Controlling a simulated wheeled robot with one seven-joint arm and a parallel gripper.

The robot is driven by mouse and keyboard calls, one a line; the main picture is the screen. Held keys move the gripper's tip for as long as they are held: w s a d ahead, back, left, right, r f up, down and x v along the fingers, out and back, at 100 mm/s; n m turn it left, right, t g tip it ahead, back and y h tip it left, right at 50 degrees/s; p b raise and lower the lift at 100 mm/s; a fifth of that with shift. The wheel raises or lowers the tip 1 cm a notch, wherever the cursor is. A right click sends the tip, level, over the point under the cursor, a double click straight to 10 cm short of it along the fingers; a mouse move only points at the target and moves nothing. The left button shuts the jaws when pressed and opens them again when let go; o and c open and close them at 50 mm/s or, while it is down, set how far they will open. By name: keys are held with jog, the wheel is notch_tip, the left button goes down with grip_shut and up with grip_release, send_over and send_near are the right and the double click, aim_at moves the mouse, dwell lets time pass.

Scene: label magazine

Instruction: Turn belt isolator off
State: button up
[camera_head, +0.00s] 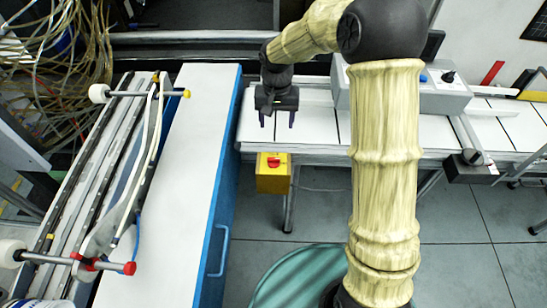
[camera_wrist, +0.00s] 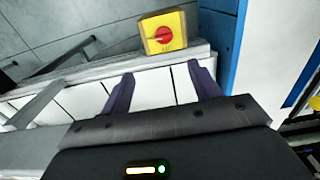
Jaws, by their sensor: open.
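The belt isolator is a yellow box (camera_head: 272,174) with a red rotary knob (camera_head: 273,161), mounted at the front edge of the white conveyor, below its top. In the wrist view the yellow box (camera_wrist: 164,32) and its red knob (camera_wrist: 163,35) show at the top, beyond the fingertips; lettering by the knob is too small to read. My gripper (camera_head: 276,119) is open and empty, above the white belt and behind the box in the head view. In the wrist view its two dark fingers (camera_wrist: 160,72) stand apart, pointing toward the box without touching it.
A white-topped blue cabinet (camera_head: 170,180) stands left of the box, close beside it. A grey control box (camera_head: 440,88) sits on the conveyor (camera_head: 315,130) to the right. A roller rig (camera_head: 105,170) and tangled cables lie further left. Floor in front of the isolator is partly open.

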aim_at(273, 158)
jog(key=shift+w+a+f, duration=0.1)
jog(key=shift+w+a, duration=0.25)
jog(key=shift+a, duration=0.1)
notch_tip(273, 158, down, 18)
jog(key=shift+r+p, duration=0.25)
jog(key=shift+p, duration=0.55)
jog(key=c, duration=1)
